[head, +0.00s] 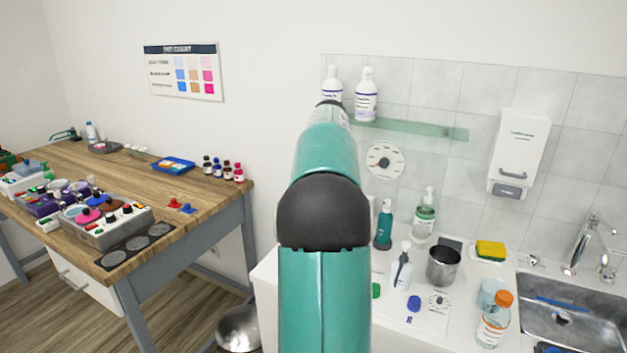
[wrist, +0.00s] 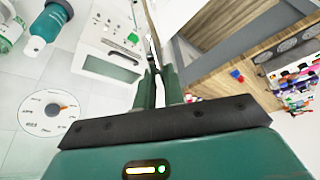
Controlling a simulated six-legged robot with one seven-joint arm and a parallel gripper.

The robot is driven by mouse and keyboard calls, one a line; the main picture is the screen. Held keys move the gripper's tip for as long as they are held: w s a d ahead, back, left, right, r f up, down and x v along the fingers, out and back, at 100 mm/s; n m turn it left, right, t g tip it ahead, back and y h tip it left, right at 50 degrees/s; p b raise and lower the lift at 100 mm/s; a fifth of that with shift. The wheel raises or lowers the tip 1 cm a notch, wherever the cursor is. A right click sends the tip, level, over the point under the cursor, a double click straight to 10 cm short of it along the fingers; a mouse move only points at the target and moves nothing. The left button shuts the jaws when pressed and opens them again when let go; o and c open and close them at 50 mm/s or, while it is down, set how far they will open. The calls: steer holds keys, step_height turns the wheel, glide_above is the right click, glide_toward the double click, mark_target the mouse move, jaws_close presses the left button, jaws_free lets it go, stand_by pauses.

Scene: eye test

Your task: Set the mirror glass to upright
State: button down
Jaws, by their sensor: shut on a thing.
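My gripper (wrist: 157,72) points away from the wrist camera, its two teal fingers close together. It is shut on a thin, pale piece seen almost edge-on, which I take to be the mirror glass (wrist: 152,50). Its face is not visible, so I cannot tell its tilt. In the head view my arm stands in the middle and hides my gripper and the glass.
The counter holds a teal bottle (head: 384,226), steel cup (head: 443,266) and orange-capped bottle (head: 493,322). A wooden table (head: 215,195) is left.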

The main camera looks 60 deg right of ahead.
steer(key=shift+f, duration=0.15)
steer(key=c, duration=1.5)
jaws_free()
steer(key=v, duration=1.4)
steer(key=shift+w, duration=0.2)
